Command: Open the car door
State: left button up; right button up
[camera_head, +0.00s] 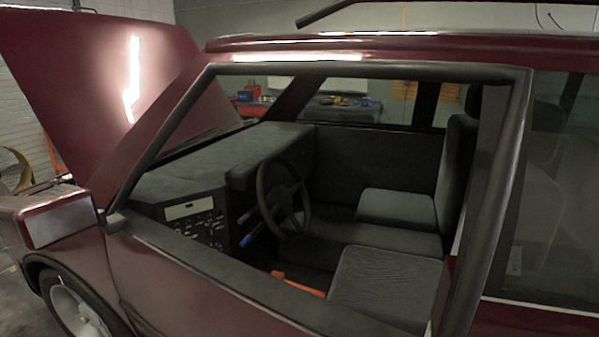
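The dark red car fills most of the head view. Its near front door (150,280) shows as a red lower panel with a black sill and a window frame (515,150) around an opening that I can see through. The door looks shut in line with the body. Its handle is not in view, and its lower part is cut off by the bottom edge. The side mirror (62,222) sticks out at the door's front corner. Neither of my grippers is in view.
Through the window I see the steering wheel (284,197), dark seats (385,285) and an orange item (298,284) low inside. The raised hood (90,80) stands at the left. The front wheel (78,312) is at the lower left, with bare floor left of it.

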aim_at(168, 283)
jog(key=u, duration=2.15)
jog(key=i, duration=1.7)
jog(key=z, duration=3.55)
